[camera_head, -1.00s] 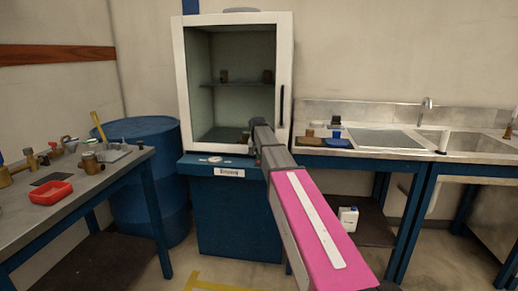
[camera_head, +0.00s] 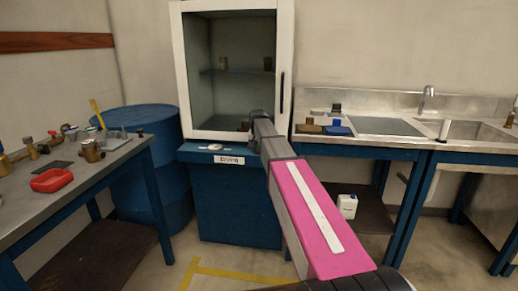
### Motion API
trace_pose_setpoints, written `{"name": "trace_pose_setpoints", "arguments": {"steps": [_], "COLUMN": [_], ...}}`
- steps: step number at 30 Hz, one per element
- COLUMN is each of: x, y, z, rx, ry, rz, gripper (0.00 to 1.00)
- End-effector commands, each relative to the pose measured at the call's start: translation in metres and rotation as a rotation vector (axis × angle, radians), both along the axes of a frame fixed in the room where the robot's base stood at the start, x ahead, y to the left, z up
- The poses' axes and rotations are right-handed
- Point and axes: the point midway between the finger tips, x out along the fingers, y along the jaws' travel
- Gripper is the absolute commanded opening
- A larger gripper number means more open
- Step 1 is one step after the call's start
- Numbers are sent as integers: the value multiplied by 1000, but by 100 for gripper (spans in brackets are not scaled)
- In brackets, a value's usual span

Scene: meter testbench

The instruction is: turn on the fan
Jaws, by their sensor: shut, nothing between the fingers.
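No fan that I can make out shows in the head view. A white-framed cabinet (camera_head: 285,55) with a glass front and a dark handle on its right stands on a blue base (camera_head: 235,205). A small white round part (camera_head: 215,147) lies on the ledge under the cabinet, above a label (camera_head: 229,160); its details are too small to read. My gripper (camera_head: 257,117) is at the far end of my pink arm, in front of the cabinet's lower right part. It is shut and empty, seen from behind, with its fingertips mostly hidden.
A blue barrel (camera_head: 150,180) stands left of the base. A workbench (camera_head: 75,195) with a red tray (camera_head: 53,180) and small brass parts is at the left. A sink counter (camera_head: 390,150) is at the right. Yellow tape (camera_head: 240,274) marks the clear floor in front.

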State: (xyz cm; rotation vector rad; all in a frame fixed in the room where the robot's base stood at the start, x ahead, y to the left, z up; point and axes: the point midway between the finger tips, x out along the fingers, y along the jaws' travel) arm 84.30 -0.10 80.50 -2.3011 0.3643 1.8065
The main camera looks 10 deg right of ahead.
Motion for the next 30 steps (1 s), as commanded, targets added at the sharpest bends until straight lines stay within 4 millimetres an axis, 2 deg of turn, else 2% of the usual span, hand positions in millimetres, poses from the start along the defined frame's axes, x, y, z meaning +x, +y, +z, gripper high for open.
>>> {"name": "trace_pose_setpoints", "arguments": {"steps": [12, 23, 26, 30], "x": [0, 0, 0, -1], "y": [0, 0, -1, -2], "z": [15, 16, 22, 41], "rx": [0, 0, 0, 0], "ry": [1, 0, -1, -1], "rz": [0, 0, 0, 0], "gripper": [0, 0, 0, 0]}}
